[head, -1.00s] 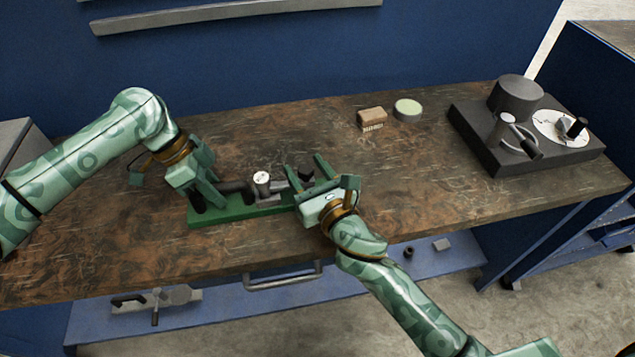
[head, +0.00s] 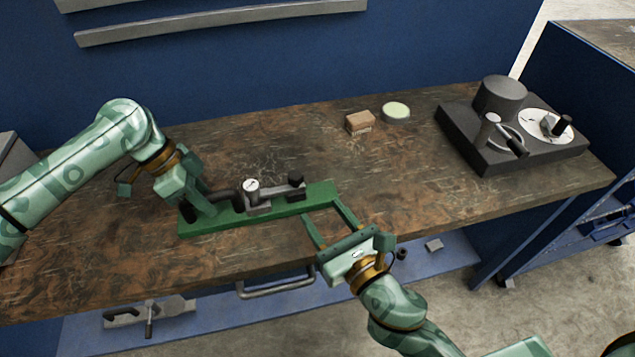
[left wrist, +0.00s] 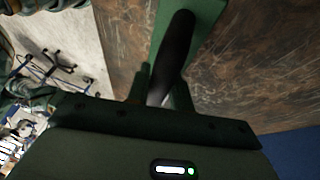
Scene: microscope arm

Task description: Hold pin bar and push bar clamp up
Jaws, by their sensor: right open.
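A green base (head: 225,222) lies on the workbench, carrying a clamp with a round white-topped post (head: 251,187). From the post a grey clamp bar (head: 275,193) runs right to a black knob (head: 296,181). A black pin bar (head: 222,195) extends left from the post. My left gripper (head: 197,208) is at the base's left end, its fingers close together on the black bar, which also shows between them in the left wrist view (left wrist: 176,45). My right gripper (head: 320,207) is open and empty, its fingertips over the base's right end, in front of the knob.
A brown brush-like block (head: 360,122) and a pale green round tin (head: 396,112) stand further back on the workbench (head: 420,190). A dark device with a cylinder (head: 500,97) and white disc stands at right. A blue lower shelf (head: 225,308) holds tools. The bench middle is clear.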

